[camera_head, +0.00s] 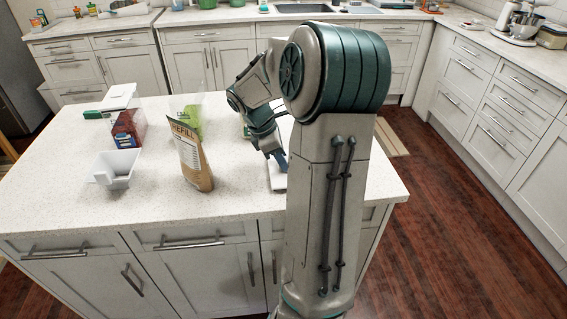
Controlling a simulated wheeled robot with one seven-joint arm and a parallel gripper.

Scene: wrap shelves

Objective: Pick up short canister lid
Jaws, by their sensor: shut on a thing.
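My gripper (283,162) is low over the right part of the island counter, partly hidden by my own arm. Its bluish fingertips are beside or over a pale, flat-looking thing (276,180) on the counter, and I cannot tell whether they touch it. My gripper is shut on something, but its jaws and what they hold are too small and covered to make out. I cannot pick out the short canister lid for certain.
A brown REFILL pouch (190,158) stands left of my gripper, with a green-printed bag (192,121) behind it. The counter's front left (90,213) is clear.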

